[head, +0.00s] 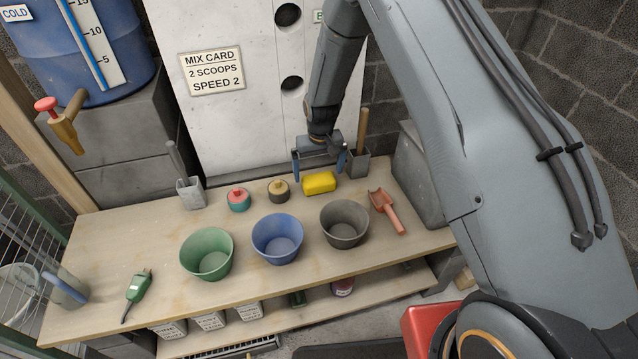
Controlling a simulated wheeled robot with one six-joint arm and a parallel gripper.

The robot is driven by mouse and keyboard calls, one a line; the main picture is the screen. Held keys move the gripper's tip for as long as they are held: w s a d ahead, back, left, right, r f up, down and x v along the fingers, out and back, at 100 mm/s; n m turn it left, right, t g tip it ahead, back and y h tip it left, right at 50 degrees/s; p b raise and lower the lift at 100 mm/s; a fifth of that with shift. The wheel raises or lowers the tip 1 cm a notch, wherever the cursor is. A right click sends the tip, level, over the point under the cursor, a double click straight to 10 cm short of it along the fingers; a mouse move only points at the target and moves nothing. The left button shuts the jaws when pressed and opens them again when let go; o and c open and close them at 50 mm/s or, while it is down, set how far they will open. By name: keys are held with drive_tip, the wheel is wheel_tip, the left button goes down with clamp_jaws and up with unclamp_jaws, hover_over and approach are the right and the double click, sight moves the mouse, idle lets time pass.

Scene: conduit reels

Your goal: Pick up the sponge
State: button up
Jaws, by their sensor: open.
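The yellow sponge (319,183) lies on the wooden workbench (150,250), toward its back, behind the blue and grey buckets. My gripper (319,170) is open, with its blue fingertips pointing down. It shows just above and behind the sponge in the head view, one fingertip to the left and the other to the right. The sponge looks fully visible and not held. I cannot tell the exact height of the fingertips over the bench.
Green (207,254), blue (277,239) and grey (345,223) buckets stand in front of the sponge. Two lidded pots (278,190) sit left of it. A grey holder (357,165) with a wooden handle stands close behind right, and an orange scoop (386,210) lies to the right.

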sight(319, 178)
drive_tip(key=shift+w+f+p, duration=0.2)
drive_tip(key=shift+f+p, duration=0.2)
drive_tip(key=shift+f, duration=0.85)
drive_tip(key=shift+w+f+p, duration=0.15)
drive_tip(key=shift+f+p, duration=0.25)
drive_tip(key=shift+f, duration=0.8)
drive_tip(key=c, duration=1)
drive_tip(key=shift+r, duration=0.1)
wheel_tip(319, 178, up, 10)
drive_tip(key=shift+f+b, duration=0.1)
drive_tip(key=shift+b, duration=1.05)
